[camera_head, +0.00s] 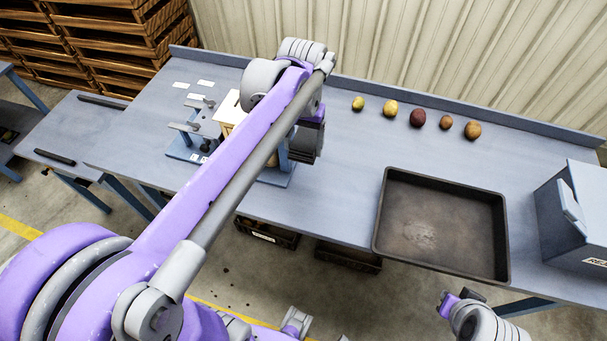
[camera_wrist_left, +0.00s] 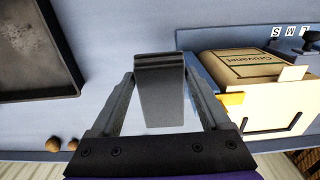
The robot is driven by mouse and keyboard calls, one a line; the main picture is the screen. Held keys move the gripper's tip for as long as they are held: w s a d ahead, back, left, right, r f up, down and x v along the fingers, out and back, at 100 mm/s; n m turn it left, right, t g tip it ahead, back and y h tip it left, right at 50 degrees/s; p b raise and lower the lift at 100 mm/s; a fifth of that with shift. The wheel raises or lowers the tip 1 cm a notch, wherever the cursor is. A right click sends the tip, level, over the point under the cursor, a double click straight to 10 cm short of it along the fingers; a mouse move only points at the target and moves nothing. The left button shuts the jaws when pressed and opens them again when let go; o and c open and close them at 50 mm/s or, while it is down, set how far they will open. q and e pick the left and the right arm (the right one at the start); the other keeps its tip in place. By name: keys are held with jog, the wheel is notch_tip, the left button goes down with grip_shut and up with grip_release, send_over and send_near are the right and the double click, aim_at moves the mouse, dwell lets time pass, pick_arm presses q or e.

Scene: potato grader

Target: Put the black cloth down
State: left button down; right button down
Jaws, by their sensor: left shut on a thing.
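The black cloth (camera_wrist_left: 160,92) shows in the left wrist view as a dark, folded strip between the two fingers of my left gripper (camera_wrist_left: 160,76). The fingers are shut on it, and the bench surface shows behind it. In the head view my left gripper (camera_head: 308,142) is over the bench, just right of the box stand; the arm covers part of that area and I cannot make out the cloth there. At the bottom right of the head view, my right arm shows a purple and dark end (camera_head: 450,304); its fingers cannot be made out.
A dark, empty tray (camera_head: 381,215) lies on the blue-grey bench (camera_head: 340,180). Several potatoes (camera_head: 418,118) line the back. A grey bin (camera_head: 575,215) stands at right. A cardboard box (camera_wrist_left: 245,66) sits near the gripper. Bare bench lies between gripper and tray.

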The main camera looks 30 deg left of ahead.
pick_arm(q)
notch_tip(320, 180, down, 13)
jog(key=shift+f+b, duration=0.1)
jog(key=shift+b, duration=0.4)
jog(key=shift+f, duration=0.2)
grip_release()
jog(key=shift+r, duration=0.15)
